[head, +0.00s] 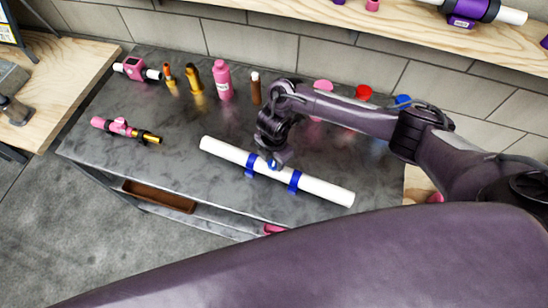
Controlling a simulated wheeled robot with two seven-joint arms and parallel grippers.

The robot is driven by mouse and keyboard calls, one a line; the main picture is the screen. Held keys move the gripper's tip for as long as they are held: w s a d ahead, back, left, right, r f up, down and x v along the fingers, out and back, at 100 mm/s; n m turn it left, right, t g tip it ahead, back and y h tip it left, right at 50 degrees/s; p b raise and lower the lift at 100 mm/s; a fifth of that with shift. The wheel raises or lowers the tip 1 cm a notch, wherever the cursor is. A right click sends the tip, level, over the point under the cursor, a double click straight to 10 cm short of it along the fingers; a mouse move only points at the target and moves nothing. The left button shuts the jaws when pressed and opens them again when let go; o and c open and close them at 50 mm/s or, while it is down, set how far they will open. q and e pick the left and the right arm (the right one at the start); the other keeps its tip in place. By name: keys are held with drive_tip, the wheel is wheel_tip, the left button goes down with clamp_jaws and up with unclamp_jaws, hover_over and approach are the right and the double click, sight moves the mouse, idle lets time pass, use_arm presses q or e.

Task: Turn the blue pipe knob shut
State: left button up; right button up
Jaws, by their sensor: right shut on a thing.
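A white pipe (325,191) with blue clamps (294,181) lies across the front part of the grey table. A small blue knob (273,164) sits near the pipe's middle, partly hidden by my gripper. My right gripper (276,157) reaches down from the right and is shut on the blue knob. Its fingers hide most of the knob, so how far it is turned cannot be told. My left gripper does not show in the view.
The grey table (130,185) holds a pink bottle (222,82), a brown bottle (256,90), a pink device (130,68) and a pink tool (122,128). Pink, red (363,93) and blue (402,100) round items stand behind my arm. A wooden shelf (400,30) runs along the wall.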

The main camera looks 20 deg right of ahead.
idle(0.6)
drive_tip(key=o, duration=1)
wheel_tip(320, 180, up, 7)
drive_tip(key=shift+w+f, duration=0.1)
drive_tip(key=shift+r, duration=0.5)
